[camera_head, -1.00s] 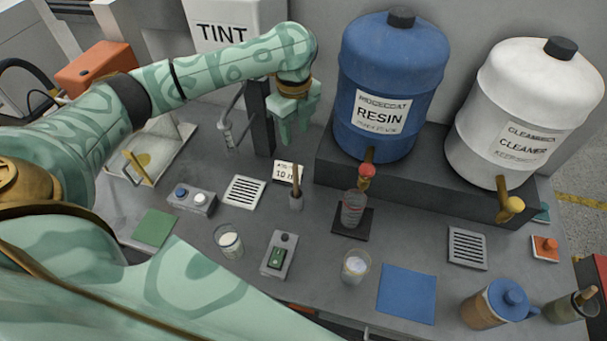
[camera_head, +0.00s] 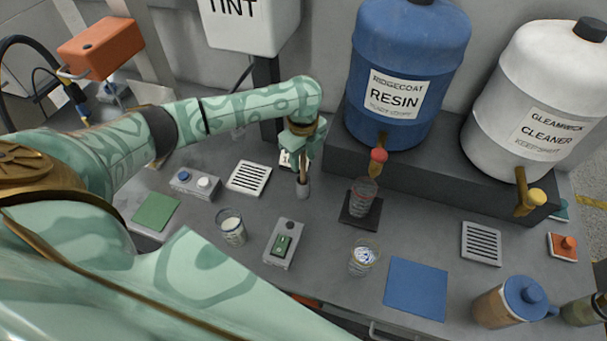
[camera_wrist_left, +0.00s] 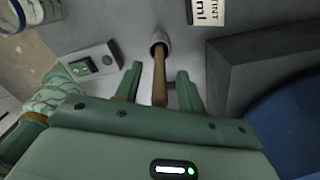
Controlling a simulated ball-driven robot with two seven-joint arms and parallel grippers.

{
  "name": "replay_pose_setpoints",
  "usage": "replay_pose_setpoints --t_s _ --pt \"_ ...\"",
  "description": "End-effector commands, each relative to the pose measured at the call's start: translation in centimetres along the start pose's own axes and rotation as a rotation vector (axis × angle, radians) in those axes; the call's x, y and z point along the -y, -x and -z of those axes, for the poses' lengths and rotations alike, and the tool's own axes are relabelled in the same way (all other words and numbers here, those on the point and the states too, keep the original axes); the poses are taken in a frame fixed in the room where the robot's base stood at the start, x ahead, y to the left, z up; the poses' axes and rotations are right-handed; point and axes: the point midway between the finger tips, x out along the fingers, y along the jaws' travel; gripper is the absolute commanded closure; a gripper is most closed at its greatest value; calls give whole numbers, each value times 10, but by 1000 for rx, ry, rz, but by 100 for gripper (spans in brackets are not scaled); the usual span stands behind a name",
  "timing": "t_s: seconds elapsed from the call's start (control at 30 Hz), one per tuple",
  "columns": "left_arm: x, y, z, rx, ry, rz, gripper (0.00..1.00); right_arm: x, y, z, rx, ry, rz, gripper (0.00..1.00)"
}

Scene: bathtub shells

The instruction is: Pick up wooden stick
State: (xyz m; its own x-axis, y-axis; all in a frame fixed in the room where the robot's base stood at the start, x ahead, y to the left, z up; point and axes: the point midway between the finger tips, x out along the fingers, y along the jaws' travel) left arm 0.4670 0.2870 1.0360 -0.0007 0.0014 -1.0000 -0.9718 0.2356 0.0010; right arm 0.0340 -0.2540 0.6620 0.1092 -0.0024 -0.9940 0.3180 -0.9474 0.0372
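The wooden stick (camera_head: 302,169) stands upright in a small grey holder (camera_head: 303,190) on the bench; the stick (camera_wrist_left: 160,78) and holder (camera_wrist_left: 160,40) also show in the left wrist view. My left gripper (camera_head: 304,158) is right over the holder, pointing down, with its fingers on either side of the stick. In the left wrist view my left gripper (camera_wrist_left: 158,82) is open, with the stick between its fingers and a visible gap on each side. My right gripper is not clearly visible in either view.
The black dispenser base (camera_head: 420,160) under the resin drum (camera_head: 408,75) is close to the right of my gripper. A switch box (camera_head: 285,243) and a glass (camera_head: 231,228) are nearer the front.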

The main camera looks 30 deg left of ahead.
Motion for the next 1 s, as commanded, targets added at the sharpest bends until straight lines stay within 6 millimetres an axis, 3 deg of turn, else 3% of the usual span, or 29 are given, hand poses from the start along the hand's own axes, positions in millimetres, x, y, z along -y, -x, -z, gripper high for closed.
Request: replay_pose_setpoints --t_s 0.23,0.37,0.4,0.73,1.0 --pt "0 -2 0 0 0 1 60 0 0 0 0 0 0 64" --pt "0 -2 0 0 0 1 96 0 0 0 1 0 0 64" --pt "0 -2 0 0 0 1 100 0 0 0 1 0 0 64" --pt "1 3 0 0 0 3 100 1 1 0 0 -1 1 64" --pt "1 58 -1 1 -1 5 100 2 19 4 -3 -3 3 64"
